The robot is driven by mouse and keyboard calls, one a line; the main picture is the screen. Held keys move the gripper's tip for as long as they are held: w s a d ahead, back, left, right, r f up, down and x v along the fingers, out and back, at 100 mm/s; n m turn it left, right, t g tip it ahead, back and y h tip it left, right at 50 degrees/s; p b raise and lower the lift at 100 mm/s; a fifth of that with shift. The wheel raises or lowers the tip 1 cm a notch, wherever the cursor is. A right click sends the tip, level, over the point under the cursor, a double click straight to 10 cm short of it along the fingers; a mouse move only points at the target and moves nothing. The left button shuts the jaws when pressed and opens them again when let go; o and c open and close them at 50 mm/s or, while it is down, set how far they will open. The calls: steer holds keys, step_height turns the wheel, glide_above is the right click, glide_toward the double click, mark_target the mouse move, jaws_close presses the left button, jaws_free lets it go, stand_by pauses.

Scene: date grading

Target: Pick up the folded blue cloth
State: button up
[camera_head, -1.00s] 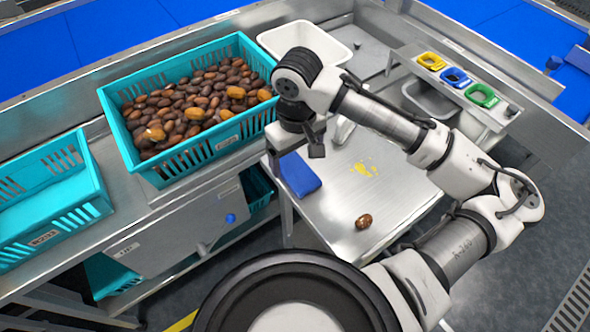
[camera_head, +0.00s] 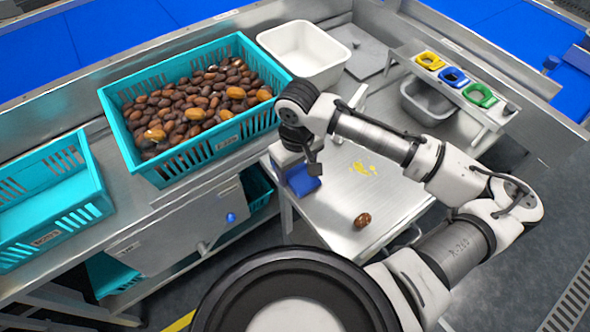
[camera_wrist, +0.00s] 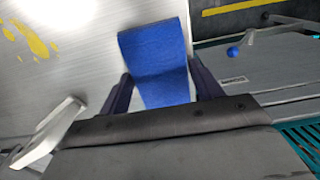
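The folded blue cloth (camera_head: 306,185) lies near the left edge of the steel table (camera_head: 385,200). In the wrist view the cloth (camera_wrist: 155,50) sits between the two dark fingers of my gripper (camera_wrist: 160,72), with a gap showing on its left side. My gripper (camera_head: 302,170) is low over the cloth in the head view and hides part of it. The fingers are apart, one on each side of the cloth. Whether the fingertips touch the tabletop cannot be told.
A brown date (camera_head: 362,220) and a yellow smear (camera_head: 364,169) are on the table. A teal crate of dates (camera_head: 190,165) stands left on the counter. A white tub (camera_head: 322,70) is behind. Yellow, blue and green rings (camera_head: 453,77) sit on a shelf at right.

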mark_target(297, 171)
steer(key=c, duration=0.5)
steer(key=shift+r, duration=0.15)
steer(key=shift+c, duration=0.2)
step_height(297, 171, up, 20)
steer(key=shift+o, duration=1.3)
steer(key=shift+c, duration=0.9)
